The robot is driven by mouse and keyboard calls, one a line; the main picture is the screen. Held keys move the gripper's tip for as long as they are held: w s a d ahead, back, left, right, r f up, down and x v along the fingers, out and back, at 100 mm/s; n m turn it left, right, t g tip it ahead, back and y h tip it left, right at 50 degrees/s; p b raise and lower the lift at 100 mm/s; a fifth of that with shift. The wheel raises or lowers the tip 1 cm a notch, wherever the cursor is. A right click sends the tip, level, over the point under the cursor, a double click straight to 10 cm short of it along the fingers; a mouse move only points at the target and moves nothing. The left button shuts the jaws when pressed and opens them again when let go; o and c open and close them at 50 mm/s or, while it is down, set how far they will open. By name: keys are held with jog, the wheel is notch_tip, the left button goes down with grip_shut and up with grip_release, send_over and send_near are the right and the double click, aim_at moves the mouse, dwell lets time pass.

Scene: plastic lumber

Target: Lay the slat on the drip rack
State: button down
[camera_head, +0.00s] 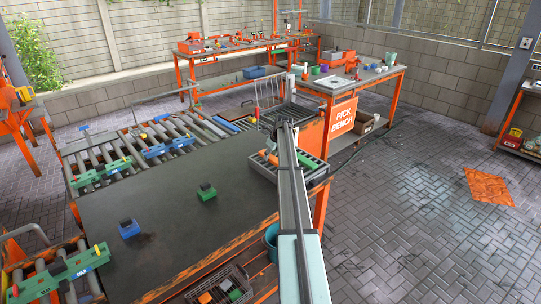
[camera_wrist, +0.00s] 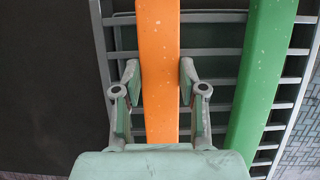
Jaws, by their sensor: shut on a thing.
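In the wrist view an orange slat (camera_wrist: 157,70) runs lengthwise between the two fingers of my gripper (camera_wrist: 157,90), which is shut on it. The grey drip rack (camera_wrist: 220,48) lies below, its crossbars running across behind the slat. I cannot tell whether the orange slat touches the bars. A green slat (camera_wrist: 262,70) lies on the rack to the right, parallel to the orange one and apart from it.
The dark table top (camera_head: 160,205) is mostly clear, with a blue block (camera_head: 129,229) and a green block (camera_head: 207,192) on it. A roller conveyor (camera_head: 130,150) runs behind. A wire basket (camera_head: 220,290) sits low at the front. The pick bench (camera_head: 345,85) stands farther back.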

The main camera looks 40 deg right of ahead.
jog(key=c, duration=0.6)
grip_release()
jog(key=v, duration=1.2)
